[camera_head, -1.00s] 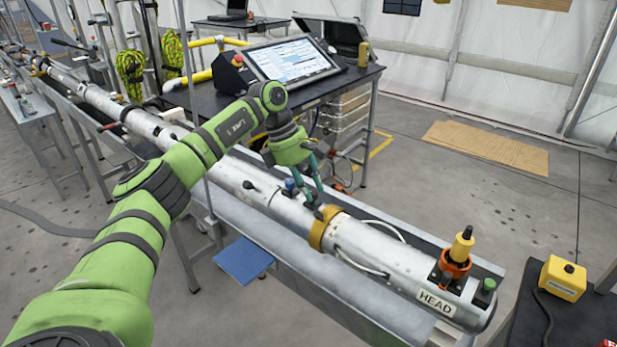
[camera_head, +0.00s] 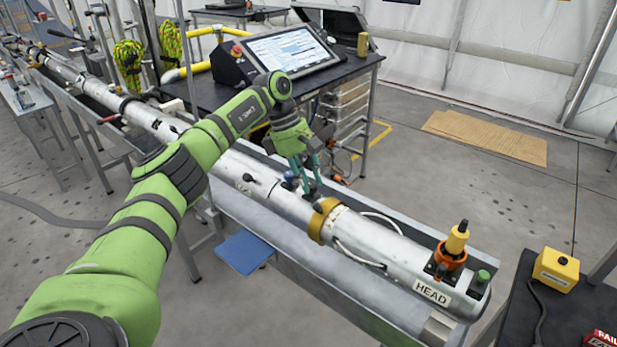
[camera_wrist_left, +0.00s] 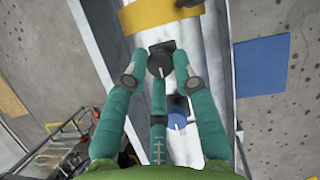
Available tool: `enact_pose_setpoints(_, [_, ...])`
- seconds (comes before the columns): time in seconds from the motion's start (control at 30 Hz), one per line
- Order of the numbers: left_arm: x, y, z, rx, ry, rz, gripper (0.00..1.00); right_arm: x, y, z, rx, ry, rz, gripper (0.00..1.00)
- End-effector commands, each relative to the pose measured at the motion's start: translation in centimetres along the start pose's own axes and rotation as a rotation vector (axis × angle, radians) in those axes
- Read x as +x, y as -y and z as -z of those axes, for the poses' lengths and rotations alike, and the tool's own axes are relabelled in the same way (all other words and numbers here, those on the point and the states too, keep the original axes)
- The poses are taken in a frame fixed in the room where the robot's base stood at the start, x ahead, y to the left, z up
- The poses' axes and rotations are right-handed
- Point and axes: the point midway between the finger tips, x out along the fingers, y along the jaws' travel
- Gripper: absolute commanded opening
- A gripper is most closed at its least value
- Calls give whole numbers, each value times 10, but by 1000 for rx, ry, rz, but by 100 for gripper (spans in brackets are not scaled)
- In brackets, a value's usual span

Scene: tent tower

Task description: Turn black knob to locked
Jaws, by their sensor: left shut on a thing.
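The black knob (camera_wrist_left: 160,62) sits on the silver tube just beside the gold ring. In the left wrist view it lies between the teal fingertips of my left gripper (camera_wrist_left: 158,72), which is shut on it. A white line shows on the knob's face. In the head view my left gripper (camera_head: 308,192) reaches down onto the tube left of the gold ring (camera_head: 322,221), and the fingers largely hide the knob. A blue knob (camera_wrist_left: 177,121) sits on the tube behind the black one, partly covered by the fingers. My right gripper is not in view.
The long silver tube (camera_head: 365,240) lies in a metal trough, with a "HEAD" label and an orange-yellow fitting (camera_head: 456,240) at its near end. A black table with a monitor (camera_head: 290,52) stands behind. A blue panel (camera_head: 243,252) is at the trough's front side.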

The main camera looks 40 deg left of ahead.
Motion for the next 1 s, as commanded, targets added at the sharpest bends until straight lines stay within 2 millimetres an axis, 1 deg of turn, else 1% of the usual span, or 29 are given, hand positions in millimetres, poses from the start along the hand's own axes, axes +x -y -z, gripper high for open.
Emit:
enact_pose_setpoints(0.03, [4, 3, 4, -5, -9, 16, 36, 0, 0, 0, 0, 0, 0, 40])
enact_pose_setpoints(0.07, [4, 3, 4, -5, -9, 15, 48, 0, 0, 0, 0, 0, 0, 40])
enact_pose_setpoints(0.1, [4, 3, 4, -5, -8, 15, 49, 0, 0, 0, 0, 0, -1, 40])
enact_pose_setpoints(0.37, [1, 2, 2, -3, -4, 6, 49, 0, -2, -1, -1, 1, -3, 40])
enact_pose_setpoints(0.47, [-3, 1, 1, -3, -3, 3, 49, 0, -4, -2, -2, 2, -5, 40])
enact_pose_setpoints(0.57, [-14, 0, 1, -4, -2, 2, 49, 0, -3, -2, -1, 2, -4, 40])
enact_pose_setpoints(0.67, [-33, 0, 1, -4, -1, 0, 49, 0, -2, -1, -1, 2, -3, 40])
enact_pose_setpoints(0.9, [-89, 0, 1, -5, -1, 1, 49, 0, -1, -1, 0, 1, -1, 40])
enact_pose_setpoints(1.0, [-100, 0, 2, -6, -4, 5, 49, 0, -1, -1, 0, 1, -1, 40])
